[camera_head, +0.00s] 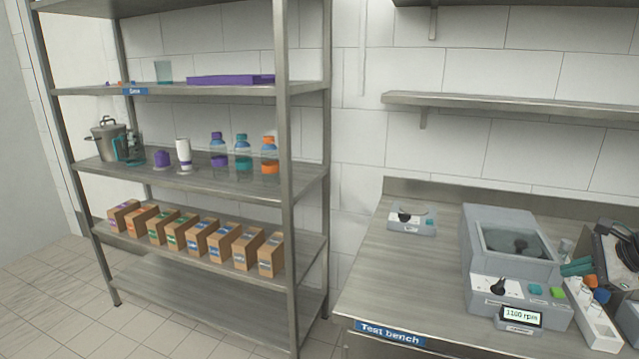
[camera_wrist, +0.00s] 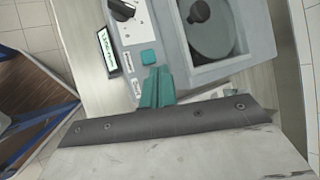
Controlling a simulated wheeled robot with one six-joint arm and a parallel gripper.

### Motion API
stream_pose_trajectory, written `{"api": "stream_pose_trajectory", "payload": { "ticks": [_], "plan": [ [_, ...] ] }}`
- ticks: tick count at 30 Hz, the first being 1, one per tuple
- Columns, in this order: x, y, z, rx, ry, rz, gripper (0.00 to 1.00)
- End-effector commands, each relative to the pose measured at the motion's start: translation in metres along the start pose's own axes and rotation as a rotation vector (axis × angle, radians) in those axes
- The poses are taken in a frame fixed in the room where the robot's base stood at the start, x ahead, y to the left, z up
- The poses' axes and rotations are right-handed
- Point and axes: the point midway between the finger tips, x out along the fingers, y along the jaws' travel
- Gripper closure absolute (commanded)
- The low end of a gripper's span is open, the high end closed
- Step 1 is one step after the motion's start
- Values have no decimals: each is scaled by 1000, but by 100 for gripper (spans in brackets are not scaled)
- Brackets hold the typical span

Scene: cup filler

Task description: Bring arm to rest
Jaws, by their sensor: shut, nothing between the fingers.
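My gripper (camera_wrist: 157,88) shows in the wrist view with its teal fingers shut together and nothing between them. Its fingers lie over the front panel of a grey machine (camera_wrist: 160,25), close to a teal button (camera_wrist: 148,57); I cannot tell whether they touch it. In the head view the gripper (camera_head: 577,267) is at the right, beside the machine (camera_head: 480,240) on the test bench. The machine has a round chamber under a window, a black knob and a display (camera_head: 521,315) reading about 1160 rpm.
A white rack (camera_head: 597,325) with coloured caps stands right of the machine. A small grey device (camera_head: 411,217) sits at the back of the bench (camera_head: 385,285). A metal shelf unit (camera_head: 286,180) at left holds bottles, a pot and several boxes.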

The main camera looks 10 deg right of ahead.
Motion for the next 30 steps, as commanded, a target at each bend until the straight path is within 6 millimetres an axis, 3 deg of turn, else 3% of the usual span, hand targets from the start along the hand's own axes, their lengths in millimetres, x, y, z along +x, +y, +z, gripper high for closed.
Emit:
{"api": "stream_pose_trajectory", "payload": {
  "ticks": [2, 10, 15, 18, 24, 30],
  "plan": [
    [-2, 24, 15, -89, -18, 83, 100],
    [-10, 95, 132, -607, -112, 420, 100],
    [-28, 148, 199, -997, -153, 628, 100],
    [-43, 178, 228, -1224, -161, 728, 100],
    [-71, 223, 264, -1632, -144, 840, 100],
    [-86, 246, 293, -1894, -135, 802, 100]
  ]
}}
